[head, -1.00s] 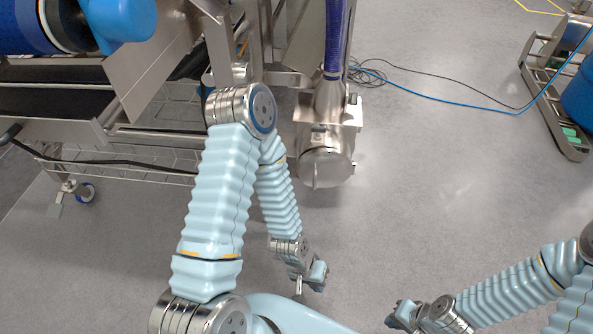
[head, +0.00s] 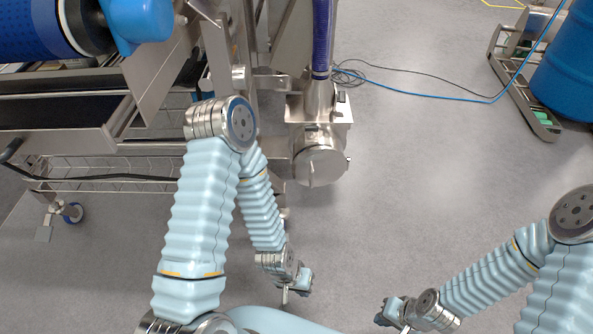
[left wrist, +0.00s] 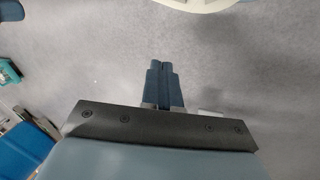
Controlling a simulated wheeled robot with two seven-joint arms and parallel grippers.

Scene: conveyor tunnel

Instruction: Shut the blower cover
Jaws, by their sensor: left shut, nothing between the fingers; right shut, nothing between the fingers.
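The blower (head: 318,140) is a stainless steel housing at the upper middle of the head view, below a dark blue hose (head: 321,45). Its round metal cover (head: 321,168) is at the end towards me; I cannot tell whether it sits flush. My left gripper (head: 301,284) hangs below the blower in the picture, apart from it. Its fingers, together and empty, show in the left wrist view (left wrist: 162,82) over bare floor. My right gripper (head: 383,314) is at the lower right, shut and empty, well away from the blower.
A steel conveyor frame (head: 110,140) with a wire shelf stands at the left. A blue barrel (head: 570,75) and a wheeled metal frame (head: 524,100) are at the upper right. Cables (head: 420,91) lie behind the blower. The grey floor right of the blower is open.

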